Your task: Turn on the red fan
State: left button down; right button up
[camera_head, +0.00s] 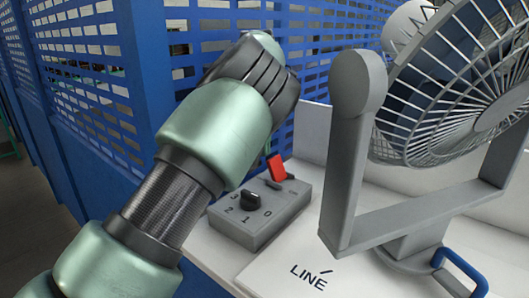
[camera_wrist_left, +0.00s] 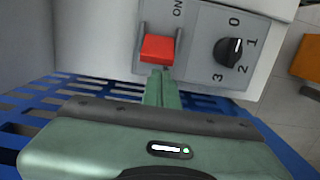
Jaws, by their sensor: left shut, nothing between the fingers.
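The fan (camera_head: 460,95) stands at the right of the head view, grey with a wire cage; no red shows on it. Left of it lies a grey control box (camera_head: 245,236) with a red switch (camera_head: 277,167) and a black knob (camera_head: 250,200) numbered 0 to 3. The switch's red lever is tilted up in the head view. In the left wrist view, my left gripper (camera_wrist_left: 160,75) is shut and empty, its tips right by the red switch (camera_wrist_left: 158,48); I cannot tell if they touch. The knob (camera_wrist_left: 229,51) is to the right. My forearm hides the fingers in the head view.
The white table (camera_head: 285,268) carries the box and fan, with "LINE" printed on it. A blue handle (camera_head: 461,268) sits at the right front. A blue slotted partition (camera_head: 145,75) stands close behind and beside my left arm.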

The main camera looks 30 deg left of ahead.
pick_arm(q)
jog(key=shift+f, duration=1.05)
jog(key=shift+d, duration=0.1)
